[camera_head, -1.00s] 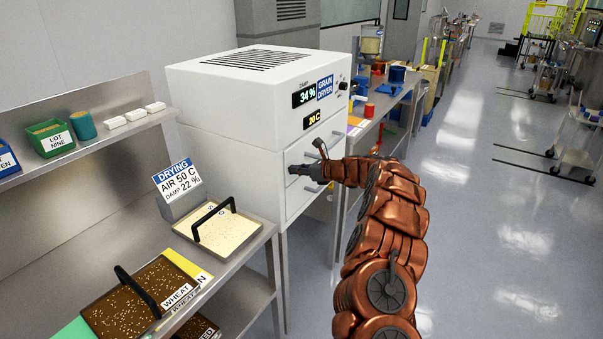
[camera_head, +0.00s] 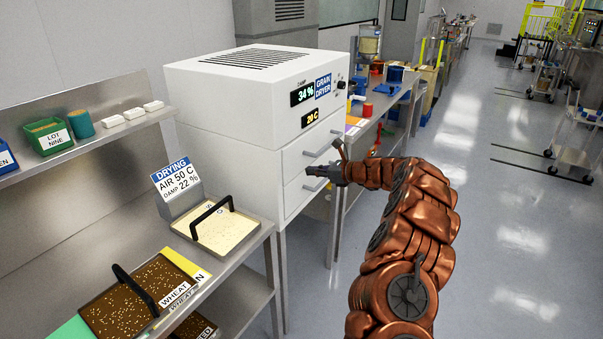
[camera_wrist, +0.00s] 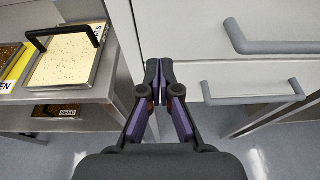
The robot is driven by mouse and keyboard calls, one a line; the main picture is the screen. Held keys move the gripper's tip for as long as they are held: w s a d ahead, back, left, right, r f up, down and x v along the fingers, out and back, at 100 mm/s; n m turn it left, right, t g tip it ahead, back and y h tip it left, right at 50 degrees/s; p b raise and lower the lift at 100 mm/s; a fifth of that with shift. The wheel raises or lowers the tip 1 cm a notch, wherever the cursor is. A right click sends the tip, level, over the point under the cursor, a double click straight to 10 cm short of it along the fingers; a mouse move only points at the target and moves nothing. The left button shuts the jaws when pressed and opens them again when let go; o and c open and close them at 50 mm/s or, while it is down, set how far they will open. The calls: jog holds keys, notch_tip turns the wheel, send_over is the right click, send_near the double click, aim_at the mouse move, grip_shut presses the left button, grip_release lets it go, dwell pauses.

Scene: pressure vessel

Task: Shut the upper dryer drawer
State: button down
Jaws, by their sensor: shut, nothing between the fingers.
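The white grain dryer (camera_head: 225,105) stands at the centre of the head view. Its upper drawer (camera_head: 305,153) looks about flush with the cabinet; a small gap cannot be ruled out. The upper drawer's grey handle (camera_wrist: 275,46) shows at the upper right of the wrist view. The lower drawer (camera_head: 293,196) is below, its handle (camera_wrist: 255,98) at the right of the wrist view. My gripper (camera_head: 308,171) is shut and empty in front of the drawers, near the seam between them. In the wrist view its fingertips (camera_wrist: 158,66) are left of both handles, holding neither.
A steel bench at left holds a tray of pale grain (camera_head: 226,231), a wheat tray (camera_head: 132,303) and a drying sign (camera_head: 176,184). A shelf with a green bin (camera_head: 48,138) is above. Another bench with blue containers (camera_head: 395,75) stands behind.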

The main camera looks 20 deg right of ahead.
jog(key=b+v, duration=0.2)
jog(key=v, duration=0.5)
jog(key=s+a+r+n+g+y, duration=0.1)
jog(key=s+a+r+n, duration=0.1)
jog(key=a, duration=0.4)
jog(key=s+a+r+n+g+y, duration=0.1)
jog(key=s+a+r+n+g, duration=0.15)
jog(key=a, duration=0.25)
jog(key=s+a+r+n+g+h, duration=0.25)
jog(key=s+a+n+g, duration=0.35)
jog(key=s+a+n, duration=0.85)
jog(key=s+a+f+n+g+h, duration=0.1)
jog(key=s+f+n+h, duration=0.1)
jog(key=s, duration=0.9)
jog(key=s+a+f+n+g+h, duration=0.1)
jog(key=s+f+n+g+h, duration=0.1)
jog(key=s, duration=0.8)
jog(key=s+d+f+n+h, duration=0.2)
jog(key=s+d, duration=0.2)
jog(key=s, duration=0.4)
jog(key=s+d+f+n+h, duration=0.2)
jog(key=s+d, duration=0.3)
jog(key=s, duration=0.3)
jog(key=shift+d+n+h, duration=0.2)
jog(key=shift+n+h, duration=0.25)
jog(key=shift+n, duration=0.05)
jog(key=shift+g, duration=0.25)
